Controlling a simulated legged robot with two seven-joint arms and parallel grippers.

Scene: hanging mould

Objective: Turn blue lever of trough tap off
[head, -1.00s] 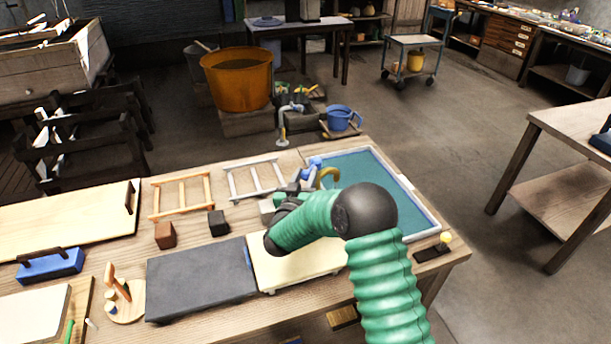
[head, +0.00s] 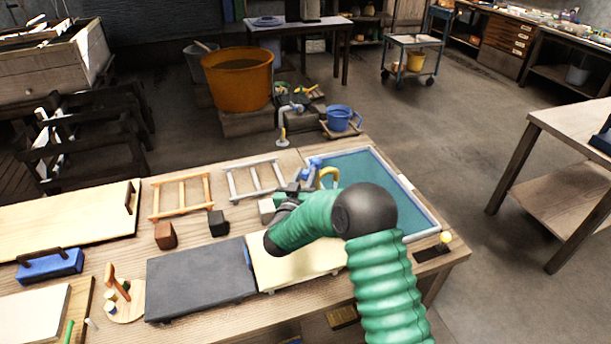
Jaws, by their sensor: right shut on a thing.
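The trough (head: 419,210) is a shallow basin with a pale rim and teal inside at the right end of the bench. Its tap (head: 331,175) has a curved yellow spout at the trough's left edge. The blue lever (head: 315,162) shows in part beside the spout. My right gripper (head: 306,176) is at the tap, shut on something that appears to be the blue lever. The gripper and the dark wrist hide the grip itself. My left gripper is out of view.
My green right arm crosses over a cream board (head: 290,262). A dark grey slab (head: 200,280) lies left of it. Two ladder-like frames, an orange one (head: 181,196) and a pale one (head: 255,180), and small blocks lie behind. A yellow knob (head: 445,237) stands at the right corner.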

